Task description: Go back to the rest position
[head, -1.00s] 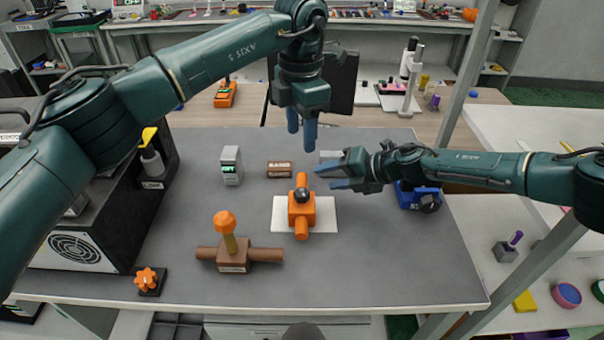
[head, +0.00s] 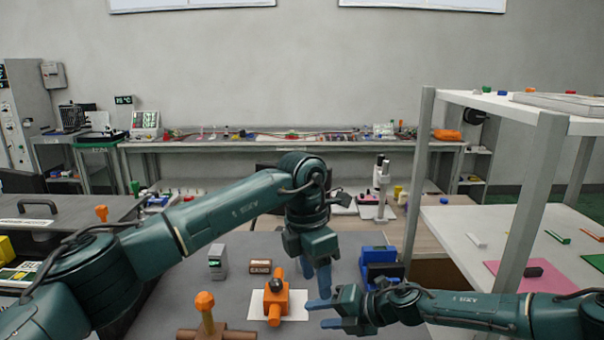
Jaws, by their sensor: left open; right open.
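My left gripper (head: 317,278) points down over the grey table (head: 340,243), its two blue fingers apart and empty. My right gripper (head: 325,314) lies lower, pointing left, its blue fingers apart and empty. Between the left gripper and the left side of the table is an orange valve fixture (head: 274,303) with a black knob, on a white plate (head: 297,305). A brown pipe fixture with an orange-topped lever (head: 206,308) stands at the lower left, cut by the frame's bottom edge. Neither gripper visibly touches a fixture.
A small grey meter (head: 216,262) and a brown labelled block (head: 260,267) stand behind the orange valve. A blue device (head: 378,262) is close behind my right gripper. A metal shelf post (head: 536,200) rises at the right. A long bench (head: 300,146) runs along the back wall.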

